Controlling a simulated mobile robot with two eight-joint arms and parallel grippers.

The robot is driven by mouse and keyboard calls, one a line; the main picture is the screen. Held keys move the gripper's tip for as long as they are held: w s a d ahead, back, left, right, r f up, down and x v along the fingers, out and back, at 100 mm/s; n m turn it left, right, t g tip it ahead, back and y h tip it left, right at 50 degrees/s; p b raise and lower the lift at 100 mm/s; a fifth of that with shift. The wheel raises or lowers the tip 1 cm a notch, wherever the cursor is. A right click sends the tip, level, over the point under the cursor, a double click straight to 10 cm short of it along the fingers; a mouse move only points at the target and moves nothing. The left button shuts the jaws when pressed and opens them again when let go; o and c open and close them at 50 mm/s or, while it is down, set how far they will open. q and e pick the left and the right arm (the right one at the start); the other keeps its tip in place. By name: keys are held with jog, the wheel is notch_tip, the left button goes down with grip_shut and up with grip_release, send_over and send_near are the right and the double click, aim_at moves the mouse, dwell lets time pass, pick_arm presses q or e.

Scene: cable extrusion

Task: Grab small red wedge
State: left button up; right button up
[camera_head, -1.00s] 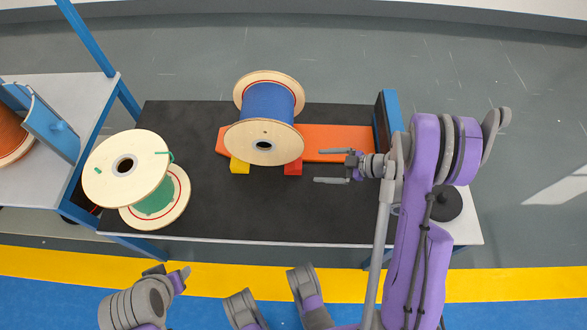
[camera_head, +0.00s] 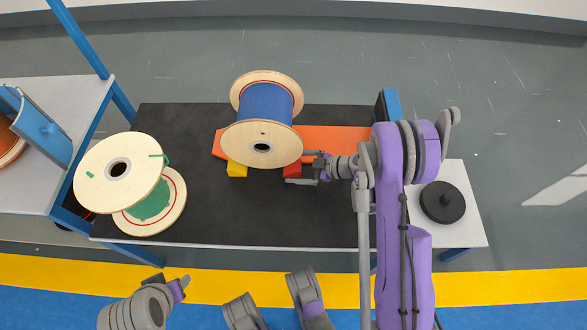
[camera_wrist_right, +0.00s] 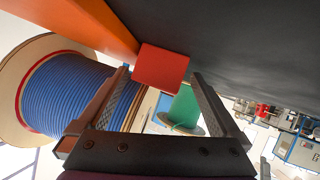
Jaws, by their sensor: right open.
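The small red wedge (camera_head: 292,172) sits on the black table top by the front edge of the orange board, just right of the blue cable spool (camera_head: 266,112). My right gripper (camera_head: 297,168) is at the wedge from the right, and its fingers partly hide it. In the right wrist view the red wedge (camera_wrist_right: 162,67) shows between the tips of my open right gripper (camera_wrist_right: 162,75). I cannot tell whether the fingers touch it. My left gripper (camera_head: 182,286) is low at the left, away from the table; its jaw state is unclear.
A yellow wedge (camera_head: 237,169) lies left of the red one, under the spool's near side. The orange board (camera_head: 340,139) lies behind. A green spool (camera_head: 150,205) stands at the table's left. A black round weight (camera_head: 442,202) sits at the right. The front middle of the table is clear.

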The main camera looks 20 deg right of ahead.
jog(key=c, duration=1.3)
jog(key=shift+r, duration=0.1)
